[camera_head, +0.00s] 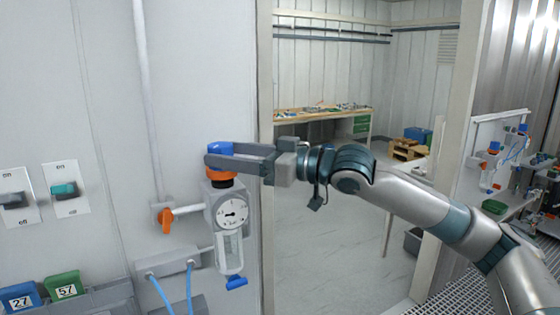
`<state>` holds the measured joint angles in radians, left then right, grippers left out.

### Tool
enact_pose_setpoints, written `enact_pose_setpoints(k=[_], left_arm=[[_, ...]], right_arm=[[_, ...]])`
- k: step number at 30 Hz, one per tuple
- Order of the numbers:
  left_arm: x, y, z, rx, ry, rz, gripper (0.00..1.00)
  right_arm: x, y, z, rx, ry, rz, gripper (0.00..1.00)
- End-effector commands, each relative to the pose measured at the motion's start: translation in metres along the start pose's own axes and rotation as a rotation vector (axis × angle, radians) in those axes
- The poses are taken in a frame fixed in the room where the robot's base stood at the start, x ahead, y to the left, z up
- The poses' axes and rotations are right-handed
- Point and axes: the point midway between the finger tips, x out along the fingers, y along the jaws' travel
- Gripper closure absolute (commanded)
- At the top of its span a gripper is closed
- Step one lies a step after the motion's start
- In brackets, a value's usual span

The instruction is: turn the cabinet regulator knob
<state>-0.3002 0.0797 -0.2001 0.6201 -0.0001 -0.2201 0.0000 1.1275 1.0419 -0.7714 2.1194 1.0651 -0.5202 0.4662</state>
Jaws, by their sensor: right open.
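The cabinet regulator (225,215) is mounted on the pale wall panel left of the doorway, with a round dial gauge and a clear bowl below. Its knob (221,179) is on top, blue above with an orange band below. My right gripper (212,156) comes in from the right, its fingers level with the knob's blue top and on either side of it. The fingers are open around the knob; whether they touch it cannot be told. The fingers hide part of the blue top. My left gripper is not in view.
An orange valve handle (165,217) sits on a pipe left of the regulator. Two wall switches (64,190) and numbered blue and green boxes (62,287) are farther left. The door frame (265,120) stands close to my right gripper. A workbench (322,113) is in the room beyond.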

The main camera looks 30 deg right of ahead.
Motion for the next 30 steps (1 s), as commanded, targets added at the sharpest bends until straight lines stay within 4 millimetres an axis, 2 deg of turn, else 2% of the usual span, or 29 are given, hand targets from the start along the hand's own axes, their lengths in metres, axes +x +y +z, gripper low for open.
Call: enact_pose_setpoints(k=[8,30], left_arm=[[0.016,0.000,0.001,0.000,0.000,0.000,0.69],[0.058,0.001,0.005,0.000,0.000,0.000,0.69]], right_arm=[[-0.031,0.001,0.004,-0.001,-0.001,0.003,0.41],[-0.143,0.001,0.003,0.000,-0.001,0.004,0.41]])
